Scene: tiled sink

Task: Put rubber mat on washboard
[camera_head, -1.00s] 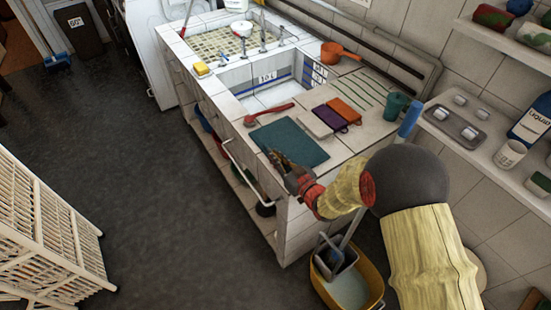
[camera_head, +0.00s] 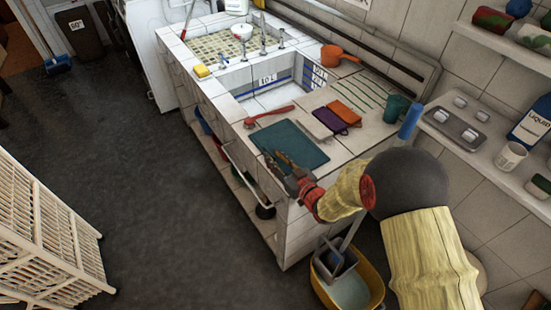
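The rubber mat looks to be the flat dark teal rectangle (camera_head: 303,141) lying on the tiled counter in front of the basin. The washboard seems to be the pale panel with dark green stripes (camera_head: 357,92) at the back right of the counter. My gripper (camera_head: 272,154) reaches in from the right, over the near left edge of the mat. Its two fingers look spread, with teal showing between them. It appears empty. The fingers cover a small part of the mat, and I cannot tell whether they touch it.
Purple (camera_head: 337,117) and orange (camera_head: 345,110) cloths lie between mat and stripes. A red brush (camera_head: 270,115) lies left of the mat. An orange dipper (camera_head: 338,54) and green cup (camera_head: 396,107) stand behind. A yellow bucket (camera_head: 372,275) is below my arm. A shelf is at right.

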